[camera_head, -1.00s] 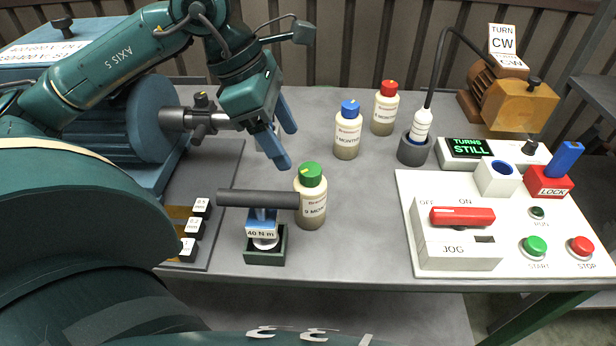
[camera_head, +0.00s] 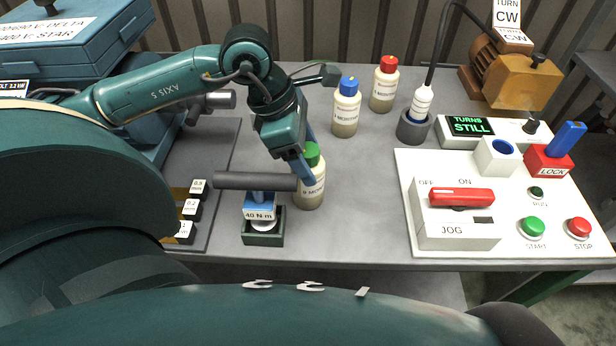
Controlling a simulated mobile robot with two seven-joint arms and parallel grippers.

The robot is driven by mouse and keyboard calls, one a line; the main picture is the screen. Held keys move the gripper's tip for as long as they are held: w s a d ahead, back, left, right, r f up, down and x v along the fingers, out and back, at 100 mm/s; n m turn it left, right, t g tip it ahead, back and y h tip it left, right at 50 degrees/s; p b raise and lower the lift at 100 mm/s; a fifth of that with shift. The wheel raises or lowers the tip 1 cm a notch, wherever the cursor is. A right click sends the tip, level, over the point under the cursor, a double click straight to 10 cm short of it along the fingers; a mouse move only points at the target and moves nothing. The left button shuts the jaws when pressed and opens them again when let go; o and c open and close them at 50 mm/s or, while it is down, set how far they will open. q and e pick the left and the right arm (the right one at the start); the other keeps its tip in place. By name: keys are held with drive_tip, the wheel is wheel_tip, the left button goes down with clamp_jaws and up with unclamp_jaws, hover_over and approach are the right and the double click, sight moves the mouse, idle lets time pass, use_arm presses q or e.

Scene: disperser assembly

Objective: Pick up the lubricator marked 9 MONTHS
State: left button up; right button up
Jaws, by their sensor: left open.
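A pale bottle-shaped lubricator with a green cap (camera_head: 314,190) stands upright on the table; its label reads something MONTHS, and the digit is too small to be sure. A blue-capped lubricator (camera_head: 346,112) and a red-capped one (camera_head: 384,86) stand behind it; their digits are not readable. My left gripper (camera_head: 306,160) is open, its blue fingers pointing down at the green cap. The nearer finger covers the cap's left side; the other is partly hidden behind it. Whether they touch the cap I cannot tell. My right gripper is not in view.
A torque tool marked 40 N m (camera_head: 260,212) with a dark crossbar stands in a green holder close left of the green-capped lubricator. A white control panel (camera_head: 410,170) is at the right. A dark cup with a white probe (camera_head: 422,102) stands behind it. Table between is clear.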

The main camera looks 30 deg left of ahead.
use_arm(q)
drive_tip(key=shift+x, duration=1.25)
drive_tip(key=shift+r, duration=0.1)
clamp_jaws()
